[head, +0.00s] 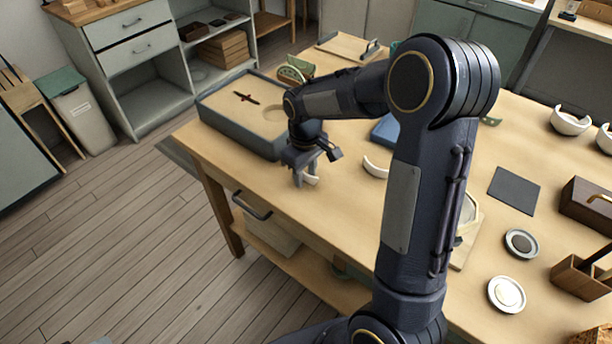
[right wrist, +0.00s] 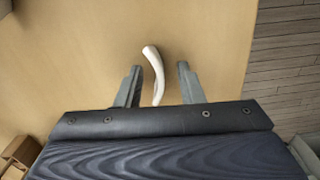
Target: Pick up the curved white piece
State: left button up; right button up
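A curved white piece (right wrist: 154,70) lies on the wooden table, between the two fingers of my right gripper (right wrist: 160,67) in the right wrist view. The fingers are apart, with a gap on each side of it. My left gripper is not in view.
A grey-blue sand tray (head: 225,128) holding a red and dark tool stands just left of my gripper. Right on the table (head: 460,143) are a dark mat (head: 514,190), white bowls (head: 570,122), round dishes (head: 506,294) and wooden boxes (head: 585,205).

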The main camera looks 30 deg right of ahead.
grip_shut()
dwell(0.4)
